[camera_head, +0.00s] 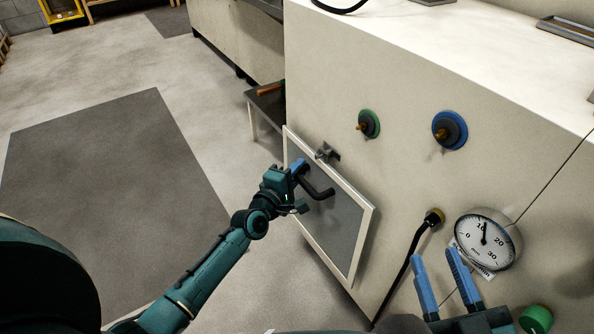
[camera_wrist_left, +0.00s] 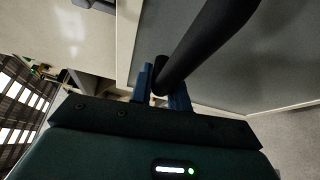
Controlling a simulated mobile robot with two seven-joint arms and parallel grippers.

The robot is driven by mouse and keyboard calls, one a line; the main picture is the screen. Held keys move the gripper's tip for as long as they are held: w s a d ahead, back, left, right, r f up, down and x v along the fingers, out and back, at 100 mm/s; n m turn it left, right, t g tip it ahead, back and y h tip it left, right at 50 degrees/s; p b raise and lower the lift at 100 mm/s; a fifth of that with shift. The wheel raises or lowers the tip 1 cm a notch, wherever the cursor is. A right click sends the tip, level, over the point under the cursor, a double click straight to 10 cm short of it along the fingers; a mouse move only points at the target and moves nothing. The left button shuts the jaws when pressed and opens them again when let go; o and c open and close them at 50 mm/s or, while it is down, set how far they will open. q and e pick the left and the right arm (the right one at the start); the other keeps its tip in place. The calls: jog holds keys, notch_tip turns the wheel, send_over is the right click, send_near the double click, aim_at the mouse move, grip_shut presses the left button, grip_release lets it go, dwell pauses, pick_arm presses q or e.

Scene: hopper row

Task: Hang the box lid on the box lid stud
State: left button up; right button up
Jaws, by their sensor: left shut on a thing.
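The box lid (camera_head: 342,240) is a grey panel with a white frame and a black bar handle (camera_head: 322,193). It is tilted in front of the lower cabinet face. My left gripper (camera_head: 298,168) is shut on the handle, which crosses between its blue fingers in the left wrist view (camera_wrist_left: 163,85). A green disc with a copper peg (camera_head: 368,124) and a blue disc with a copper peg (camera_head: 450,131) stick out above the lid. Which is the box lid stud I cannot tell. A grey metal fitting (camera_head: 327,152) shows at the lid's upper edge. My right gripper (camera_head: 435,255) is open and empty.
A pressure gauge (camera_head: 487,240) and a black hose (camera_head: 409,262) are on the cabinet face at the right, near my right gripper. A green knob (camera_head: 536,319) is at the lower right. The floor to the left (camera_head: 80,110) is clear.

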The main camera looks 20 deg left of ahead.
pick_arm(q)
jog(key=shift+r, duration=0.1)
grip_shut()
jog(key=shift+w+r, duration=0.1)
jog(key=shift+r+p, duration=0.65)
jog(key=shift+a, duration=0.15)
jog(key=shift+s+a, duration=0.4)
jog(key=shift+s, duration=0.2)
jog(key=shift+s+a, duration=0.4)
jog(key=shift+s, duration=0.2)
